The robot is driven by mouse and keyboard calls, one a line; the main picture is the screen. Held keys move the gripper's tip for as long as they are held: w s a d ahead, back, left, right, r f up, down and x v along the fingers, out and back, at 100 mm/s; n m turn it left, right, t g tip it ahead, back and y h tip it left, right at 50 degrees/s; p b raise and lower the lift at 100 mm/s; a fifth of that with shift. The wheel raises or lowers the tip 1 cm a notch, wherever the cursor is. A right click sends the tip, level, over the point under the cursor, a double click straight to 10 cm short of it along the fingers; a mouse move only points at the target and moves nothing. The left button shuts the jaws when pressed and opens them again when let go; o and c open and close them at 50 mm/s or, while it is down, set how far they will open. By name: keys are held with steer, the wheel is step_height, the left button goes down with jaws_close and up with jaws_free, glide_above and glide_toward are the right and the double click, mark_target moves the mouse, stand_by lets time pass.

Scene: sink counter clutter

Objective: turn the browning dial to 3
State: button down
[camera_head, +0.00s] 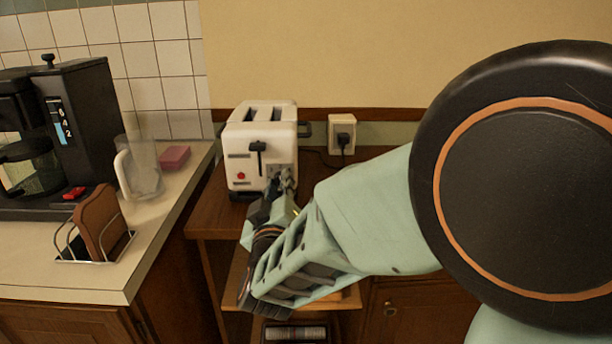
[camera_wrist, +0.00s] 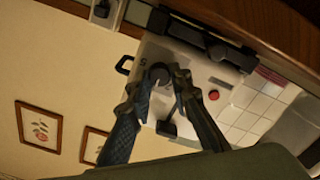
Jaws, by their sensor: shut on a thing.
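The white two-slot toaster (camera_head: 243,150) stands on a wooden stand. Its front has a black lever (camera_head: 258,158) and a red button (camera_head: 240,176). My gripper (camera_head: 284,180) is at the lower right of that front and covers the dial in the head view. In the wrist view the toaster (camera_wrist: 205,72) appears turned over. The round dark browning dial (camera_wrist: 160,71) shows between the fingertips of my gripper (camera_wrist: 163,76), which are shut on it. Small marks lie around the dial, but its pointer and setting cannot be read.
A coffee maker (camera_head: 85,115), a clear pitcher (camera_head: 142,170), a pink sponge (camera_head: 174,157) and a rack holding a brown item (camera_head: 98,222) stand on the left counter. A wall outlet (camera_head: 342,132) with a plugged cord is right of the toaster.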

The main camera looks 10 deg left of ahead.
steer(key=shift+r, duration=0.1)
stand_by(0.3)
steer(key=c, duration=1.7)
jaws_free()
steer(key=shift+c, duration=0.2)
steer(key=v, duration=1.2)
steer(key=shift+w+r, duration=0.1)
